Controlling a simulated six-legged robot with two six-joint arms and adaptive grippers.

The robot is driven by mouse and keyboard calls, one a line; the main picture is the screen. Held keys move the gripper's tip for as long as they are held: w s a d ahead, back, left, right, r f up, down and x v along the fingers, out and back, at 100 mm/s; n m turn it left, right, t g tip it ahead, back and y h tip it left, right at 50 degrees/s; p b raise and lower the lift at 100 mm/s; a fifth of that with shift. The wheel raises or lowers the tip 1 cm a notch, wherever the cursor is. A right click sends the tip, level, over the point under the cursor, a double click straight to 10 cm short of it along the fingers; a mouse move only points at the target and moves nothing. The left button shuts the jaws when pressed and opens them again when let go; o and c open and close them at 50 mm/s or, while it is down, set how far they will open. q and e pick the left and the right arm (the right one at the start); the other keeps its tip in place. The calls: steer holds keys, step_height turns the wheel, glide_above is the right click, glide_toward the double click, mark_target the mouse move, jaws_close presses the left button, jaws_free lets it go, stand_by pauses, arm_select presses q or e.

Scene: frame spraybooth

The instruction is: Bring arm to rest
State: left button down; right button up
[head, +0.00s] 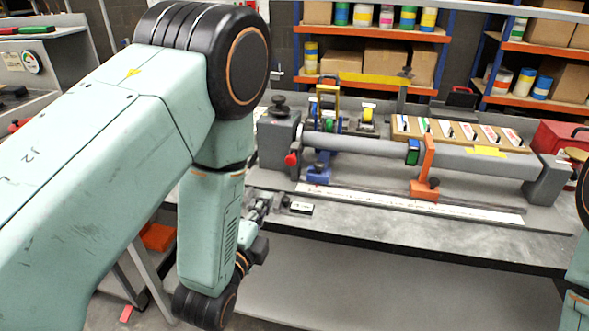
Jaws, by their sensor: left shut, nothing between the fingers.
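My left arm fills the left of the head view and bends down in front of the workbench (400,235). My left gripper (263,203) is partly hidden behind my forearm, close to the bench's front edge. It looks small and dark, is shut and holds nothing.
A long grey tube (440,157) in a fixture with an orange clamp (424,170) crosses the bench. A white ruler strip (410,203) lies in front. A wooden tray (460,133), a red case (560,138) and shelves (385,33) stand behind. The front right bench top is clear.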

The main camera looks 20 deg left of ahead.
arm_select(q)
steer(key=shift+d, duration=0.1)
steer(key=s+a+f+n+g+b, duration=0.1)
steer(key=s+f+n+g, duration=0.45)
steer(key=f, duration=0.35)
steer(key=s+a+f+n+g+b, duration=0.1)
steer(key=s+f+n+g, duration=0.35)
steer(key=f+n, duration=0.35)
steer(key=s+f+n+g+b, duration=0.2)
steer(key=s+f, duration=0.4)
steer(key=s, duration=0.4)
steer(key=s+f+n+g+b, duration=0.1)
steer(key=s+f+n+g, duration=0.2)
steer(key=s, duration=0.8)
step_height(320, 180, down, 4)
steer(key=g, duration=0.2)
steer(key=shift+s+r+g+b, duration=0.15)
steer(key=shift+g+b, duration=0.15)
steer(key=shift+b, duration=0.05)
